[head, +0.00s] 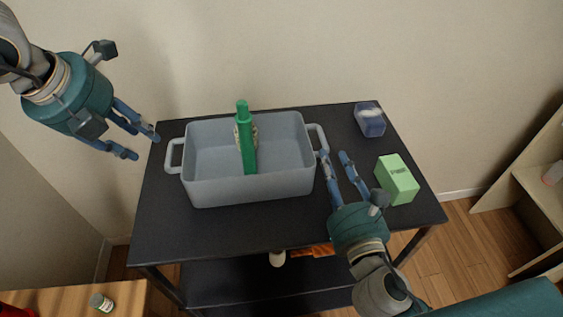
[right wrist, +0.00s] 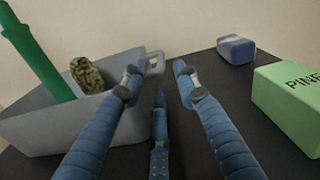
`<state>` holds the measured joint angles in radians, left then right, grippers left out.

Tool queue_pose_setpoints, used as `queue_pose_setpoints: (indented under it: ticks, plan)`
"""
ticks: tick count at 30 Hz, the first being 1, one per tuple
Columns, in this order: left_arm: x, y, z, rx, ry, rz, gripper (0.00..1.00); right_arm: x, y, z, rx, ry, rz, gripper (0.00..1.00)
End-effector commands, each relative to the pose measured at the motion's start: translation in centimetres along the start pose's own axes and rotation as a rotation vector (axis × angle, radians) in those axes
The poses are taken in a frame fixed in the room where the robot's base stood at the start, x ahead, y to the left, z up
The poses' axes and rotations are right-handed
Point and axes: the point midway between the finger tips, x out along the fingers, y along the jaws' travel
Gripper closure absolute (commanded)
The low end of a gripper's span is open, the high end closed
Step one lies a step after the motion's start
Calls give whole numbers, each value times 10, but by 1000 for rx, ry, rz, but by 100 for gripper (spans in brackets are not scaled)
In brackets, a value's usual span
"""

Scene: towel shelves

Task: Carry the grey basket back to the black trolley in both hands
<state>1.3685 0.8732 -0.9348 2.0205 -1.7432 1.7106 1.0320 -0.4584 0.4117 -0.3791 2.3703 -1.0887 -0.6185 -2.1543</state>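The grey basket (head: 250,190) stands upright on the black trolley's top (head: 225,235). Inside it are a tall green item (head: 246,140) and a speckled brownish item (right wrist: 86,74), partly hidden in the head view. My left gripper (head: 146,146) is open and empty, left of the basket's left handle (head: 174,156) and apart from it. My right gripper (head: 335,157) is open beside the basket's right end, near the right handle (head: 320,137). In the right wrist view that handle (right wrist: 155,63) shows beyond the parted fingers (right wrist: 157,69); I cannot tell whether they touch the basket.
A light green box (head: 397,180) and a blue-and-white block (head: 370,119) sit on the trolley right of my right gripper. A wall stands close behind. A wooden surface with a small jar (head: 101,302) is at lower left; wooden shelves (head: 530,195) are at right.

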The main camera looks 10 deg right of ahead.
Motion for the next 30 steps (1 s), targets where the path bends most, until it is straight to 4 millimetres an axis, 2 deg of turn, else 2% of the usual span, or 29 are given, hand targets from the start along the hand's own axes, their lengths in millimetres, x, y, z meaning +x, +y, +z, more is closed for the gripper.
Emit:
queue_pose_setpoints:
  ticks: [3, 9, 25, 28, 30]
  plan:
    - [0, 0, 0, 0, 0, 0, 65, -16, 0, -2, 1, 4, -1, 70]
    - [0, 0, 0, 0, 0, 0, 65, -27, 0, 0, 0, 0, -1, 70]
    - [-1, 0, 0, 0, 0, 0, 65, -27, 0, 1, 0, 0, -1, 70]
    - [-9, -2, 4, 0, 0, 0, 65, -27, -2, 10, 0, -1, -1, 70]
    - [-21, -4, 9, 0, -1, 0, 65, -27, -5, 22, 0, -1, -1, 70]
